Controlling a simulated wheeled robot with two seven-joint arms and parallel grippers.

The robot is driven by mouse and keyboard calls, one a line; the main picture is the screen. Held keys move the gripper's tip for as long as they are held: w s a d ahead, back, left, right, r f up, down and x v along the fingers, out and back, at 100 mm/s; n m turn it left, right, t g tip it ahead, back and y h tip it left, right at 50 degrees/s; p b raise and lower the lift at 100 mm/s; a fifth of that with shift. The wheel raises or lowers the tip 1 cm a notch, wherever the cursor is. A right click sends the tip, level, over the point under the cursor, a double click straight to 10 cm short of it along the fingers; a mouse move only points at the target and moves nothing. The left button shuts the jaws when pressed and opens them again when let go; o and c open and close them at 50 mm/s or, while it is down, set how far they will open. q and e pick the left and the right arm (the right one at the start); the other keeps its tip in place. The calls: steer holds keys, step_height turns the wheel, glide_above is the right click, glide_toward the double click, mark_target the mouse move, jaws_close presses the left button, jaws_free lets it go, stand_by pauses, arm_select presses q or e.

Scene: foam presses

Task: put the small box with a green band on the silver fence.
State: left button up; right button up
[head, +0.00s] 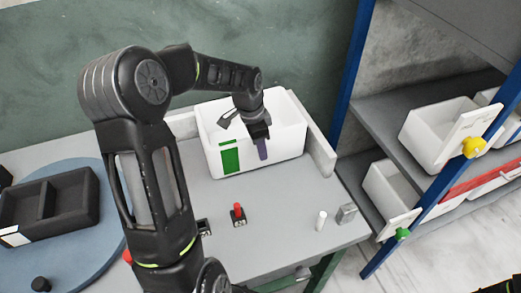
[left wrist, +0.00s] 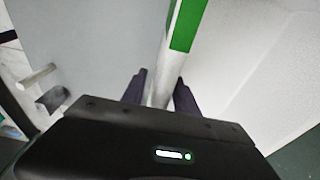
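A white open box with a green band (head: 230,158) on its front stands at the back of the grey table. My left gripper (head: 261,146) points down at the box's front wall, right of the band. In the left wrist view its two fingers (left wrist: 160,92) lie on either side of the white wall, and the green band (left wrist: 188,25) is just beyond. I cannot tell whether they press on the wall. Low grey walls, possibly the silver fence (head: 320,150), stand at the table's rear edge by the box. Only a dark part, probably of my right arm, shows at the lower right.
A red-topped part (head: 238,214), a white cylinder (head: 321,220) and a small grey block (head: 347,213) stand on the table. A dark divided tray (head: 52,206) is on a blue round plate at left. A blue-framed shelf with white bins (head: 437,125) stands at right.

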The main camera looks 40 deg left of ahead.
arm_select(q)
steer(key=r, duration=0.3)
steer(key=s+r, duration=0.1)
steer(key=r, duration=0.2)
steer(key=r+b, duration=0.1)
steer(key=r, duration=0.3)
steer(key=shift+s+a+r, duration=0.1)
steer(key=shift+s+a, duration=0.05)
steer(key=shift+a, duration=0.25)
